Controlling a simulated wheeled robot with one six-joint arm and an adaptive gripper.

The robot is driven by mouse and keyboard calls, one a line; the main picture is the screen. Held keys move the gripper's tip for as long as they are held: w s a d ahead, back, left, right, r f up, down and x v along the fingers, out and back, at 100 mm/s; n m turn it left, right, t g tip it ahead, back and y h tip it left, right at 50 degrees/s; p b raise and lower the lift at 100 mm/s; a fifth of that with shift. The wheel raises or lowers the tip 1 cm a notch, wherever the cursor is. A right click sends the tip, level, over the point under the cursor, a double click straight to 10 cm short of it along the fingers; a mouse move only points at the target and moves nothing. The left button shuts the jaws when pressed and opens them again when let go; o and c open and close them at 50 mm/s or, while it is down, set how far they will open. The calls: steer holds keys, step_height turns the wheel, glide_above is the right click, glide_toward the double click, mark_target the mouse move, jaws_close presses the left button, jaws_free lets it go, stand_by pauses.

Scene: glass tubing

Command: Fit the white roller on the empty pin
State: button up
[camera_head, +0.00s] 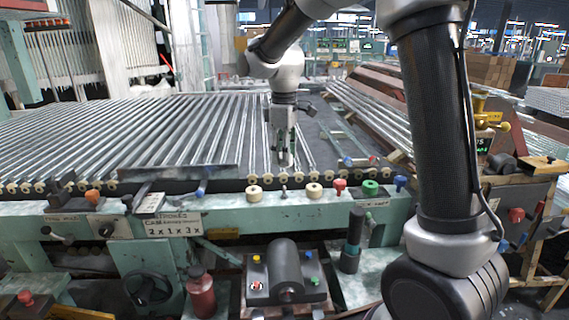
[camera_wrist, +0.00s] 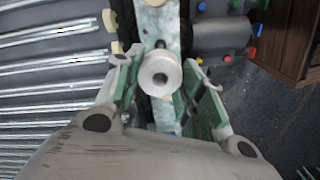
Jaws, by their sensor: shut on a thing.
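My gripper (camera_head: 285,150) points down over the front end of the glass tubes, behind the green rail (camera_head: 225,215). It is shut on the white roller (camera_wrist: 159,73), which shows its round face and centre hole between the green-lined fingers in the wrist view. In the head view the roller (camera_head: 285,159) is small at the fingertips. The empty pin (camera_head: 284,190) stands on the rail between two cream rollers, the left one (camera_head: 254,192) and the right one (camera_head: 314,190). In the wrist view a grey pin tip (camera_wrist: 160,44) shows just beyond the roller's edge. The roller is apart from the pin in the head view.
A red knob (camera_head: 340,186), a green knob (camera_head: 370,187) and a blue knob (camera_head: 401,183) stand right along the rail. Several small cream wheels line the tubes' front end. A dark cylinder unit (camera_head: 286,265) and a red bottle (camera_head: 201,292) stand below the rail.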

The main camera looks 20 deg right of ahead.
steer(key=shift+f, duration=2.95)
steer(key=shift+f, duration=1.8)
steer(key=o, duration=1.1)
steer(key=shift+c, duration=0.2)
step_height(320, 180, up, 12)
